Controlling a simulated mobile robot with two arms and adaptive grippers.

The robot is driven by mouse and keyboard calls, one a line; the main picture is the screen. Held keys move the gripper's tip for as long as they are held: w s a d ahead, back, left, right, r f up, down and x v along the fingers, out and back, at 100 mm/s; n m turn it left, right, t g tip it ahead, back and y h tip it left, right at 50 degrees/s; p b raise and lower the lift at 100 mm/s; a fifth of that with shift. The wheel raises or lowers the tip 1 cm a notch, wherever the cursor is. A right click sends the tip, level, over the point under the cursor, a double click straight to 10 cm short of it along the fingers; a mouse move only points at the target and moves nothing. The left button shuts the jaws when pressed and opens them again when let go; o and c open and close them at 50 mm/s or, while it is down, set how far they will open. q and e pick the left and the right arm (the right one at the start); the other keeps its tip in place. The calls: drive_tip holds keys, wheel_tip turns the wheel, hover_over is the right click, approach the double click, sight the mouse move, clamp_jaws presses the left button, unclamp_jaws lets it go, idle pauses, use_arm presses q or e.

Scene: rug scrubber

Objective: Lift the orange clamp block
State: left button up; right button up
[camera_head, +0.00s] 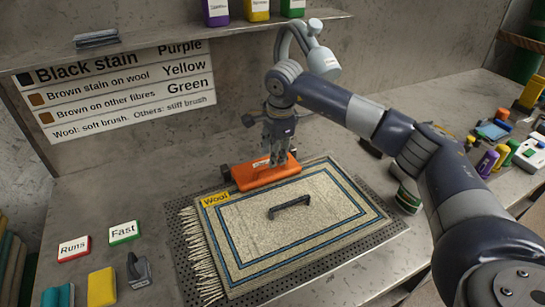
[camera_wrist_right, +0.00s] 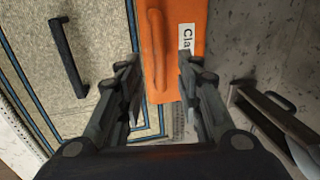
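The orange clamp block (camera_head: 262,178) lies along the back edge of the rug, with a white label on it; it also shows in the right wrist view (camera_wrist_right: 193,15) with a raised orange bar. My right gripper (camera_head: 274,158) is just over the block, pointing down. In the right wrist view, its two fingers (camera_wrist_right: 158,68) are spread apart, with the orange bar between them. Whether they touch the block I cannot tell. The fingers hide part of the block in the head view. My left gripper is not in view.
The rug (camera_head: 290,245), tagged "Wool", lies on a perforated mat, with a black handle (camera_head: 289,206) on it. Runs (camera_head: 74,248) and Fast (camera_head: 124,232) blocks stand left. Bottles stand on the shelf (camera_head: 150,45) above. Several coloured items crowd the right side.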

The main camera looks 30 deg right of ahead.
sight(266, 165)
drive_tip(key=shift+w+f, duration=0.2)
drive_tip(key=shift+f, duration=0.7)
drive_tip(key=shift+w+f, duration=0.15)
drive_tip(key=shift+f, duration=0.7)
clamp_jaws()
